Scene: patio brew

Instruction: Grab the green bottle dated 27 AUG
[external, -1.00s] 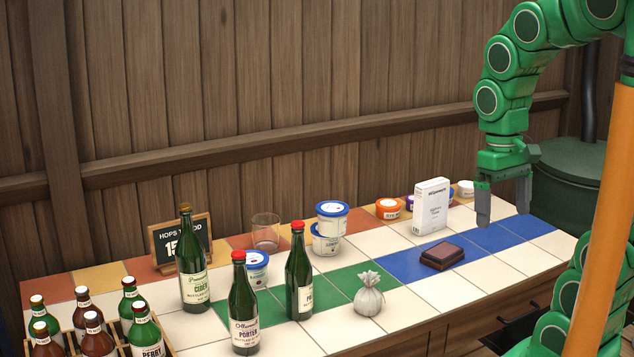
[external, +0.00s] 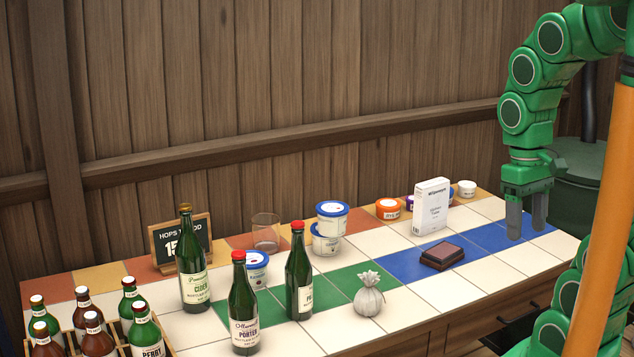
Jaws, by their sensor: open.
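Three large green bottles stand upright on the tiled counter. One with a gold cap (external: 194,272) has a label that reads CIDER and a "bottled" line too small to read. One with a red cap (external: 243,305) is labelled PORTER. Another red-capped one (external: 299,275) has its label turned partly away. I cannot read 27 AUG on any of them. My gripper (external: 526,230) is open and empty, pointing down above the right end of the counter, far to the right of the bottles.
A crate of small green and brown bottles (external: 93,335) is at the front left.

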